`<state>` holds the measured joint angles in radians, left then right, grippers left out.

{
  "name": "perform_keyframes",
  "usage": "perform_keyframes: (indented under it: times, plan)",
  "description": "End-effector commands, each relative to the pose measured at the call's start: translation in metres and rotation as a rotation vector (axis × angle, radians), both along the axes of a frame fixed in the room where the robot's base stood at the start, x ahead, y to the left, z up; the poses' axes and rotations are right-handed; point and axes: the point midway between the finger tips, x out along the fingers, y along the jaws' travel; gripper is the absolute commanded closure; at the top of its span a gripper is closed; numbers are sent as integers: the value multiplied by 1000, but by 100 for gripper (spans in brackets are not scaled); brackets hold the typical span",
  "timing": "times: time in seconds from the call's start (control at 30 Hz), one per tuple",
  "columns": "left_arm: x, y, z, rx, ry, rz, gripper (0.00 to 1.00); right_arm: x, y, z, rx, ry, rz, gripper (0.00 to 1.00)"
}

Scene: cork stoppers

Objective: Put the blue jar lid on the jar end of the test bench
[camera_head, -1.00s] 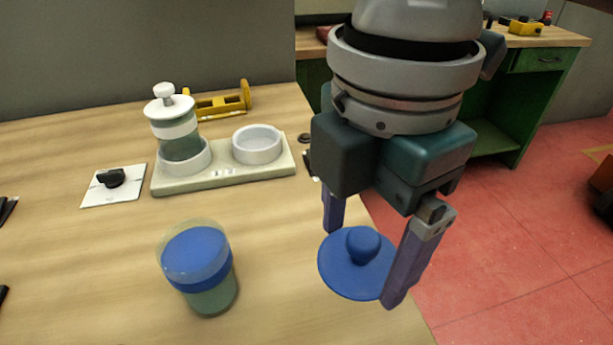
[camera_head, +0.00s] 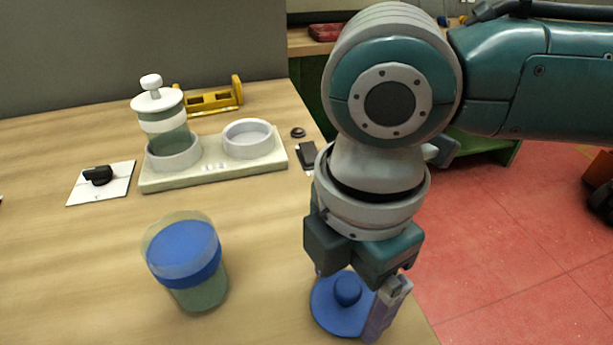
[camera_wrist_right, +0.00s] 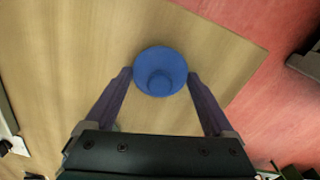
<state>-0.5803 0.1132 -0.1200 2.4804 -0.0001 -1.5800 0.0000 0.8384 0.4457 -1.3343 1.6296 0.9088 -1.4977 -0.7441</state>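The blue jar lid (camera_head: 335,314), a flat disc with a round knob, lies near the table's right edge. In the right wrist view the lid (camera_wrist_right: 160,60) shows between and just past the fingertips. My right gripper (camera_head: 345,306) points down over the lid, open, with its fingers apart on either side; contact cannot be told. The cream test bench (camera_head: 215,178) has two round cups. A jar with a white knobbed lid (camera_head: 160,106) stands in its left cup; the right cup (camera_head: 248,139) is empty. My left gripper is not in view.
A translucent jar with a blue band (camera_head: 187,262) stands on the table left of my right gripper. A white card with a black knob (camera_head: 99,176), a yellow holder (camera_head: 210,99) and a dark flat item (camera_head: 306,155) lie around the bench. The front middle of the table is clear.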

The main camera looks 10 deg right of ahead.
Motion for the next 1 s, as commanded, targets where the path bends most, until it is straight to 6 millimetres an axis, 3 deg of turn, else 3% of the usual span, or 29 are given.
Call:
perform_keyframes:
  times: [0.1, 0.43, 0.8, 1.0]
  plan:
    - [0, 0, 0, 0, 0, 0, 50, 0, 0, 0, 0, 0, 0, 0]
    - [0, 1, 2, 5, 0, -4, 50, 0, 0, 8, 0, -1, 1, 0]
    - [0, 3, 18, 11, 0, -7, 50, 1, 1, 85, 2, -4, 1, 0]
    - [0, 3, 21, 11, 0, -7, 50, 0, 0, 115, 2, -2, -1, 0]
